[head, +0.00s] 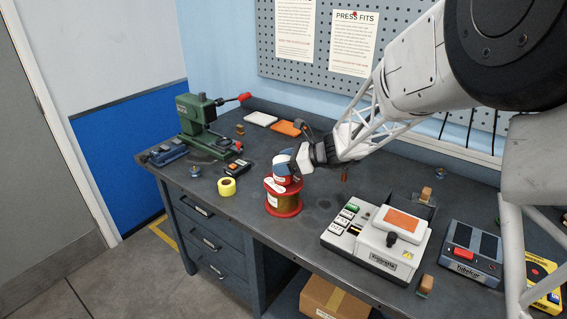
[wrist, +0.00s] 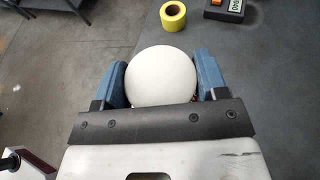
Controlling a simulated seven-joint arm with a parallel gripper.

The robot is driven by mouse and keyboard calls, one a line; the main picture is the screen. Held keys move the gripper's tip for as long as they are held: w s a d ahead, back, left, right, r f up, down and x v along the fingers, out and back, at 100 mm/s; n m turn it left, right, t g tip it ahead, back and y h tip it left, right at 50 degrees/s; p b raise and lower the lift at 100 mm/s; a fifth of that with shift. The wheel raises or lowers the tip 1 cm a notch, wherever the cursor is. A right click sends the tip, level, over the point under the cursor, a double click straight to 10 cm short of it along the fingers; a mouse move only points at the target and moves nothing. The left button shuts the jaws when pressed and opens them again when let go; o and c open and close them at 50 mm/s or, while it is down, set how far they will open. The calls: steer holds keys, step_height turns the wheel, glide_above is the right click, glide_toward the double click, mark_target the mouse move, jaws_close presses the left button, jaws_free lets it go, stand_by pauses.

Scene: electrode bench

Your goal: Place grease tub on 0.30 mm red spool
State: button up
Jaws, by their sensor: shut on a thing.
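My gripper (head: 286,163) is shut on the grease tub (head: 284,180). The tub shows a red side in the head view, partly hidden by a blue finger. In the wrist view its round white lid (wrist: 163,76) sits between the two blue fingers, level as far as I can tell. The red spool (head: 284,209), with red flanges and a copper-brown winding, stands upright on the bench directly below the tub. The tub is at the spool's top flange; I cannot tell whether it touches or hovers just above. The spool is hidden beneath the tub in the wrist view.
A yellow tape roll (head: 227,187) and a small dark meter (head: 237,168) lie left of the spool. A green press (head: 197,125) stands at the back left. A white boxy machine (head: 380,243) stands to the right. The bench's front edge is close to the spool.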

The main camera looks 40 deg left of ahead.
steer(key=shift+f, duration=0.15)
steer(key=o, duration=1.1)
steer(key=shift+d+r, duration=0.15)
steer(key=shift+r, duration=0.1)
steer(key=v, duration=1.1)
steer(key=shift+d, duration=0.25)
steer(key=shift+w, duration=0.15)
steer(key=shift+d+r, duration=0.1)
